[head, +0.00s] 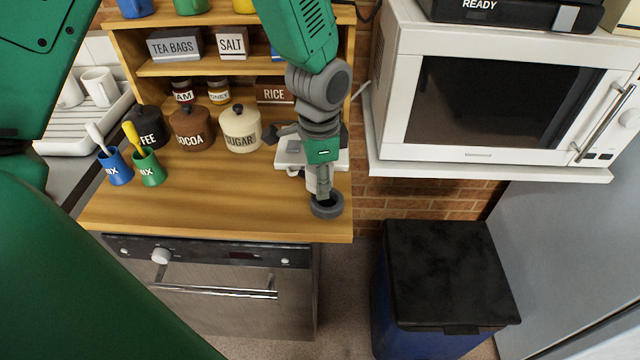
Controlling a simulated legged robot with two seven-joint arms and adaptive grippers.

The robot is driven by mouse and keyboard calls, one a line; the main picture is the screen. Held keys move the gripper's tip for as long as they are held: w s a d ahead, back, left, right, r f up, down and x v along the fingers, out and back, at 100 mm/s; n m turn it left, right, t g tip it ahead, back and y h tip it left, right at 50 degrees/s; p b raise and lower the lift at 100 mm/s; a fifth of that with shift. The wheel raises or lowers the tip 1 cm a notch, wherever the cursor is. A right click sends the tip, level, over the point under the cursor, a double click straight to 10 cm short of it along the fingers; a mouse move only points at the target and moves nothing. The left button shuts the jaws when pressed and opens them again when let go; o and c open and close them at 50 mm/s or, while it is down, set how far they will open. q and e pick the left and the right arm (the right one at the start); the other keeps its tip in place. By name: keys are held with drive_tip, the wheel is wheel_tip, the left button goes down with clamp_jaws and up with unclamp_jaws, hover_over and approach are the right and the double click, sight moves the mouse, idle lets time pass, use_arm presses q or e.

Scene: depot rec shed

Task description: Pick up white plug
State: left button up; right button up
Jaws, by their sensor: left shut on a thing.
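My left gripper (322,190) points down over the right front part of the wooden counter (220,210). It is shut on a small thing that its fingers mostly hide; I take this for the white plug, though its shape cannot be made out. A dark grey round piece (328,208) shows at the fingertips, near the counter's front right edge. I cannot tell whether it touches the counter. My right gripper is not in view.
A white appliance (292,152) stands partly behind my gripper. Sugar (241,130), cocoa (192,128) and coffee jars stand left of it, with blue and green cups (149,167). A microwave (490,105) is to the right, above a bin (445,275). The counter's front middle is clear.

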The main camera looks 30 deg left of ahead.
use_arm(q)
wheel_tip(320, 180, up, 10)
drive_tip(key=shift+w+p, duration=0.1)
drive_tip(key=shift+p, duration=0.25)
idle(0.5)
